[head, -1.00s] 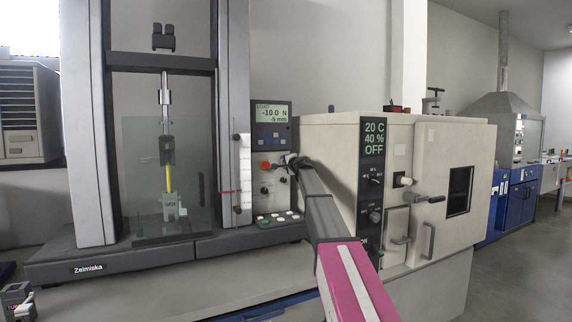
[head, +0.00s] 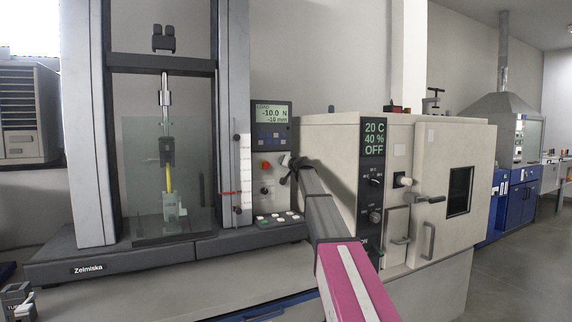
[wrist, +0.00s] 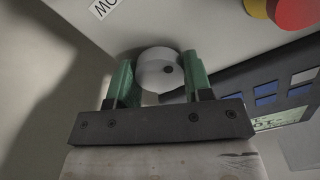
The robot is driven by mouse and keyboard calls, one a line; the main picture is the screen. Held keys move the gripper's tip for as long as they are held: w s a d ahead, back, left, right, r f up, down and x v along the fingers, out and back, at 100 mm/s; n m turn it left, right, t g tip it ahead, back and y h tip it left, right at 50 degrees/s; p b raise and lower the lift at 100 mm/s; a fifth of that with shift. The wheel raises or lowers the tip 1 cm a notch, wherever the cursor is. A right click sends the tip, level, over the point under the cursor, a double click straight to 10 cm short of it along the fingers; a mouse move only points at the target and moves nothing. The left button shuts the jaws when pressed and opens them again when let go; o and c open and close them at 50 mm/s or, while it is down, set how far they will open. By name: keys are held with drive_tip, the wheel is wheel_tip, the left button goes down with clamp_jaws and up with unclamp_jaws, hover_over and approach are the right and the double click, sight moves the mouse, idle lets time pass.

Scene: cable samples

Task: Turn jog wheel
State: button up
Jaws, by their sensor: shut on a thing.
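In the head view, my gripper (head: 289,168) is at the right edge of the control panel, below the display, and largely covers the wheel. The load display (head: 271,112) reads -10.0 N and -10 mm.
A red stop button (head: 265,164) is close to the left of my gripper; it also shows in the wrist view (wrist: 298,12). Several push buttons (head: 276,218) lie below. The beige chamber (head: 325,150) stands close on the right. A glass shield (head: 190,140) fronts the test frame.

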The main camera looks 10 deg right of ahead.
drive_tip(key=shift+n, duration=0.9)
drive_tip(key=o, duration=0.9)
drive_tip(key=shift+s, duration=0.1)
drive_tip(key=v, duration=1)
drive_tip(key=shift+s+d, duration=0.15)
drive_tip(key=shift+s, duration=0.2)
